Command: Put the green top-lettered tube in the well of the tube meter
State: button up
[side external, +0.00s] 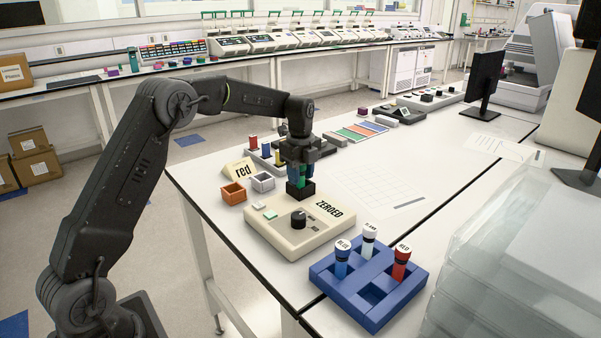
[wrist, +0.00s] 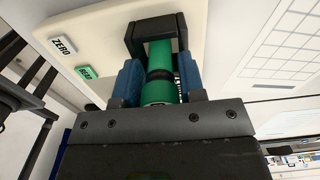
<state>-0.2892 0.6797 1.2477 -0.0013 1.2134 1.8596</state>
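The green tube (wrist: 160,60) is between the blue fingers of my gripper (wrist: 160,78) in the wrist view, with a dark band around it. The fingers touch it on both sides. Its far end reaches into the black well (wrist: 137,38) of the tube meter; whether it is fully seated cannot be seen. In the side external view my gripper (side external: 300,174) points down directly over the black well (side external: 300,189) on the cream tube meter (side external: 287,232), whose label reads ZEROED. A sliver of the green tube (side external: 301,171) shows between the fingers. The lettering on its top is hidden.
A blue rack (side external: 376,308) at the front holds tubes lettered BLUE, BLANK and RED. Clear trays are at right.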

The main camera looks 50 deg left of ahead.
jog(key=o, duration=0.3)
jog(key=shift+o, duration=0.2)
